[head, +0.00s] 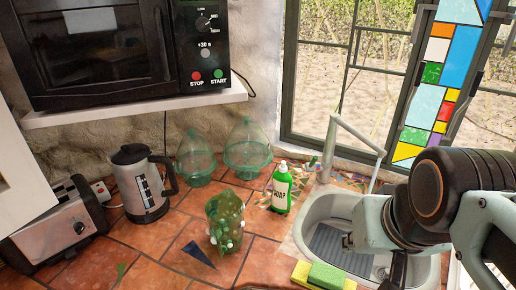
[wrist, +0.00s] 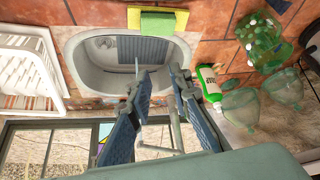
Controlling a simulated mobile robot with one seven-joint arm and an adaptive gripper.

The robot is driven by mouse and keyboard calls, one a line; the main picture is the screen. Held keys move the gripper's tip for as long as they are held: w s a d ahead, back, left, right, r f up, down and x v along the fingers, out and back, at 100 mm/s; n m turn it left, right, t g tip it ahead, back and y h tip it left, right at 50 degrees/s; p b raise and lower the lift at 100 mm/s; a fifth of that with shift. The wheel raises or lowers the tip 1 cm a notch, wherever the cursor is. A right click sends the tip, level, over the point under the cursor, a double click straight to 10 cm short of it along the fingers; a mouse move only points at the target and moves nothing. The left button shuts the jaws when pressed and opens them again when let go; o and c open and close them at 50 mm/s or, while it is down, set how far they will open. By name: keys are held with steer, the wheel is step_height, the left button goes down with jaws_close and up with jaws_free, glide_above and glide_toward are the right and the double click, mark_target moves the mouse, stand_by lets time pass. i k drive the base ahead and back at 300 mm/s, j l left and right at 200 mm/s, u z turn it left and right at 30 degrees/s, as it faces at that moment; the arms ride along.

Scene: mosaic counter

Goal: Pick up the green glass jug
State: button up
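The green glass jug (head: 225,222) stands upright on the terracotta tiles in the middle of the counter in the head view. It has pale knobs on its side. In the wrist view the jug (wrist: 264,42) is at the upper right, apart from my gripper. My gripper (wrist: 159,74) has its two fingers spread, with nothing between them. In the head view my gripper (head: 372,254) is over the sink, to the right of the jug, and partly hidden by my arm.
The green soap bottle (head: 281,188) stands between the jug and the sink (head: 318,212). Two green glass domes (head: 195,160) (head: 247,150) stand behind. A kettle (head: 141,185) and toaster (head: 58,228) are left. A yellow-green sponge (head: 325,276) lies in front, and a faucet (head: 340,140) rises behind the sink.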

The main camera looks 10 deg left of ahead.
mark_target(224, 212)
steer(key=k+j+z, duration=0.25)
steer(key=j+z, duration=0.25)
steer(key=k+j+z, duration=0.3)
steer(key=z, duration=0.15)
steer(key=k+j+z, duration=0.3)
steer(key=z, duration=0.2)
steer(key=u, duration=0.1)
